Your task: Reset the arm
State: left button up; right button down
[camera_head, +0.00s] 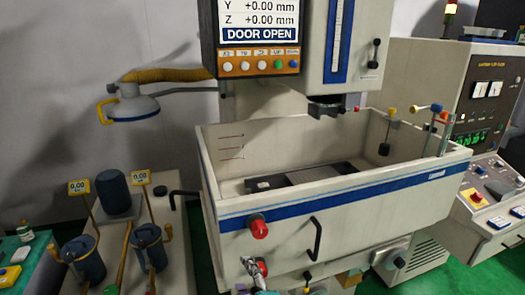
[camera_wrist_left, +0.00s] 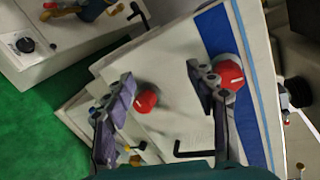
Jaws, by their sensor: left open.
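My left gripper (camera_head: 254,267) is at the bottom of the head view, in front of the tank's front wall and below the upper red knob (camera_head: 259,227). In the left wrist view my left gripper (camera_wrist_left: 160,98) is open, its two grey fingers spread wide with nothing held. A lower red knob (camera_wrist_left: 146,102) shows in the gap between the fingers, apparently beyond them. The upper red knob also shows in the left wrist view (camera_wrist_left: 232,76), partly covered by the right-hand finger. My right gripper is in neither view.
The machine tank (camera_head: 350,197) has a black handle (camera_head: 315,238) on its front. The display (camera_head: 258,34) reads DOOR OPEN. A bench with blue canisters (camera_head: 84,258) stands at left, a control console (camera_head: 490,205) at right. Green floor (camera_wrist_left: 40,115) lies open beside the machine.

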pick_arm(q)
jog(key=s+a+f+n+g+h+b, duration=0.3)
jog(key=s+a+f+n+b, duration=0.1)
jog(key=a+f+n, duration=0.3)
jog(key=s+a+f+n+g+h+b, duration=0.3)
jog(key=a+f+n, duration=0.4)
jog(key=f+n, duration=0.3)
jog(key=s+f+b, duration=0.1)
jog(key=s, duration=0.1)
jog(key=shift+s+a+f+g, duration=0.15)
jog(key=shift+s+f+g, duration=0.1)
jog(key=shift+s+g, duration=0.1)
jog(key=shift+w+b, duration=0.1)
jog(key=shift+b, duration=0.2)
